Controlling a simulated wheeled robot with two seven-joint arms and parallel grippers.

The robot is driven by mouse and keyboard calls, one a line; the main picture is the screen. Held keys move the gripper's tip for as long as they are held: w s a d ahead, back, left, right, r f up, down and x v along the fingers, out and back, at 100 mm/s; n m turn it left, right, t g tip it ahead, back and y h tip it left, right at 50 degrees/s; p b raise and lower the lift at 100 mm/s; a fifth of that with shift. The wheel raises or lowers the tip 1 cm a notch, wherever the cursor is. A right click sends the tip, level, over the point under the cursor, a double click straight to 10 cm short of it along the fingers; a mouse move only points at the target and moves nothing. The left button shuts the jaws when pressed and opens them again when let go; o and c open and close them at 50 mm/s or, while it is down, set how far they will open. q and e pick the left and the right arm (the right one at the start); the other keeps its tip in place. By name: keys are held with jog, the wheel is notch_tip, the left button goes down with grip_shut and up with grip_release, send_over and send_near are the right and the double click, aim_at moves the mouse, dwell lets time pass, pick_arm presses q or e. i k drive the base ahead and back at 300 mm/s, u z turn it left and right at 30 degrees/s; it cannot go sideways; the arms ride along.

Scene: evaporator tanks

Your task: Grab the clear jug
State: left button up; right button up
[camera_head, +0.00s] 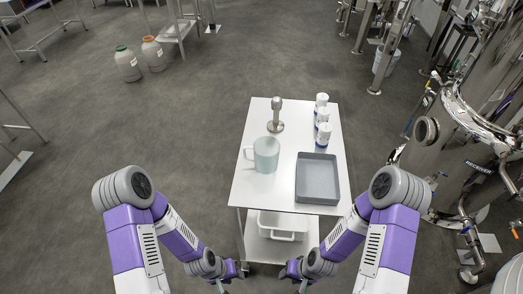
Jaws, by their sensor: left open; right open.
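The clear jug (266,155) stands upright on the white table (245,188), left of the middle, with its handle on its left side. It looks pale blue-green and see-through. My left gripper (229,287) is at the bottom edge of the view, in front of and below the table's near edge, and is open and apart from the jug. My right gripper (300,287) is to its right at the bottom edge, also open and apart from the jug. The fingertips of both are partly cut off by the picture edge.
A grey tray (318,180) lies right of the jug. A metal piece (276,115) stands behind the jug, and several white containers (323,135) line the right side. A white bin (283,226) sits on the lower shelf. Steel tanks (440,150) stand far right.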

aim_at(266, 149)
jog(key=u, duration=0.5)
jog(key=k, duration=0.6)
jog(key=u, duration=1.1)
jog(key=i, duration=0.9)
jog(key=z, duration=0.5)
jog(key=i, duration=0.8)
jog(key=z, duration=0.7)
